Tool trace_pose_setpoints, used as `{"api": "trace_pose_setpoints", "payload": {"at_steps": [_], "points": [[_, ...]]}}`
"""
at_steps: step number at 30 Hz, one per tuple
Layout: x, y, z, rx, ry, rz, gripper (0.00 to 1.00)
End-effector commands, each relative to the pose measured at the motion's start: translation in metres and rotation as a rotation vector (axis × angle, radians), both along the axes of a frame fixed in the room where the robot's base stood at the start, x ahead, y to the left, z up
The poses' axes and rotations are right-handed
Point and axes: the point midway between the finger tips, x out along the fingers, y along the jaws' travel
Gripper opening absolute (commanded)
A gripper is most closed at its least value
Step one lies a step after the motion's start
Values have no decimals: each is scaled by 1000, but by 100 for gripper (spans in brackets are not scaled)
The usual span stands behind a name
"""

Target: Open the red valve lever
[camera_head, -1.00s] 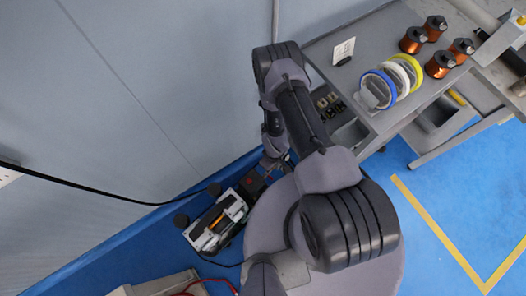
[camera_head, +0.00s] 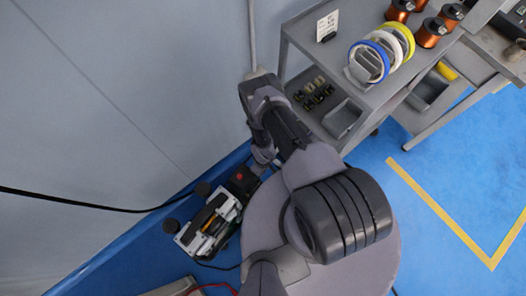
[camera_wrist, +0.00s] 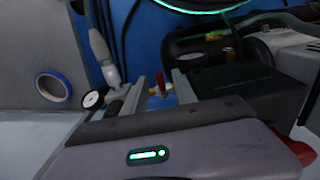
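The red valve lever (camera_wrist: 161,82) is a small upright red piece on a yellow brass-like fitting in the wrist view. It appears between the two grey fingers of my gripper (camera_wrist: 158,88), which are apart. The lever looks a little beyond the fingertips; I cannot tell whether either finger touches it. In the head view my gripper (camera_head: 262,163) is low beside the wall, close to a dark compressor-like machine (camera_head: 208,226). The lever cannot be made out there.
A grey shelf cart (camera_head: 300,42) holding tape rolls and copper coils stands to the right of my arm. A wall (camera_head: 110,90) is close on the left. A black cable (camera_head: 90,203) runs to the machine. Blue floor (camera_head: 440,180) is clear at right.

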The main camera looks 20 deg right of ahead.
Motion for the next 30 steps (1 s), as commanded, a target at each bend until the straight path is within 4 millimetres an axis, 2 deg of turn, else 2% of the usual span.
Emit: {"api": "trace_pose_setpoints", "payload": {"at_steps": [3, 8, 9, 20, 30], "points": [[0, 0, 1, 0, 0, 0, 33], [0, 0, 1, 0, 0, 0, 2], [0, 0, 1, 0, 0, 0, 0], [1, -1, 0, 0, 0, 24, 0], [6, -7, -1, 0, -2, 238, 0]]}}
